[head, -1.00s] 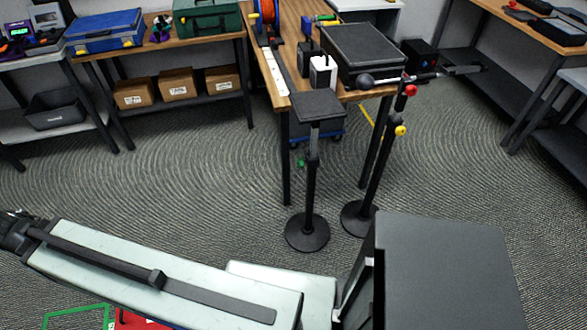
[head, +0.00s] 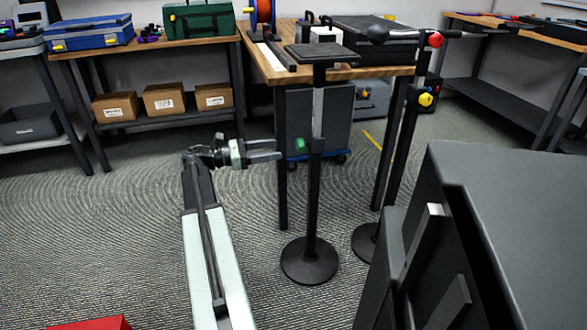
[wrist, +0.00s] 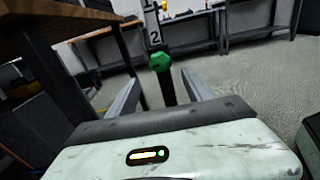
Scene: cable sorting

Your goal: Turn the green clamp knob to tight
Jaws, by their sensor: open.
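The green clamp knob (head: 300,144) sits on the upright post of a black stand (head: 314,200) with a flat top plate and a round base. In the wrist view the knob (wrist: 160,62) shows between and beyond my fingers, below a pale scale marked 2. My gripper (head: 279,149) is open and empty, reaching in from the left at about the knob's height in the head view. Its fingertips appear just short of the knob, and I see no contact. The knob's turn position cannot be told.
A second stand (head: 403,150) with red and yellow knobs stands to the right. A wooden table (head: 262,62) with a black case (head: 375,40) is behind. A shelf with cardboard boxes (head: 164,99) is at the left.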

